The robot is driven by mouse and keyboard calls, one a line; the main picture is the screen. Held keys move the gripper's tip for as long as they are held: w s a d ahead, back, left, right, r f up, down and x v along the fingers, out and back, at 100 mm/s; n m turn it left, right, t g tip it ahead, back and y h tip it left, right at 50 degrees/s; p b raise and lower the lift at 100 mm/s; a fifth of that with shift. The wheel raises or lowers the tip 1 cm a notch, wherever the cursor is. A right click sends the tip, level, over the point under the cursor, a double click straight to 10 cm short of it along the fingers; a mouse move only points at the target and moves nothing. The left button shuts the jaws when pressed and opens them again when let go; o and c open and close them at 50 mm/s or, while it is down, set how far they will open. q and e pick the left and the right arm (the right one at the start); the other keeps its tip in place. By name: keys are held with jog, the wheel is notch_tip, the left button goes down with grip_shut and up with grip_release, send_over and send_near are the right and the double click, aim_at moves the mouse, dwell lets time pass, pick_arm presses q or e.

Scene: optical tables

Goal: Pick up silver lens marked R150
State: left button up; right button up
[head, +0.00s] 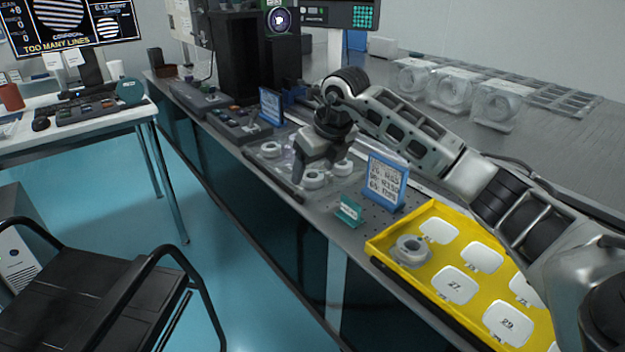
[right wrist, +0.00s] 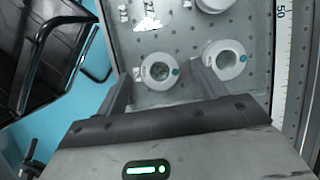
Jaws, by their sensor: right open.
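Several silver-white ring-shaped lenses stand on the perforated plate in the head view: one at the left (head: 271,149), one in front (head: 313,179) and one at the right (head: 343,167). I cannot read R150 on any of them. My right gripper (head: 318,160) points down among them, open and empty. In the right wrist view, one lens with a teal dot (right wrist: 160,71) appears between the open fingers (right wrist: 160,82). A second lens (right wrist: 225,59) is just beyond the right finger, and a third (right wrist: 212,4) is cut by the top edge. My left gripper is not in view.
A blue-framed label sign (head: 388,182) and a small green sign (head: 349,211) stand near the lenses. A yellow tray (head: 462,222) with numbered white pads holds a grey ring part (head: 410,250). A black chair (head: 90,290) stands on the floor at left.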

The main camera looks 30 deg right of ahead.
jog(key=shift+w+f, duration=0.2)
jog(key=shift+f, duration=0.45)
jog(key=c, duration=1.1)
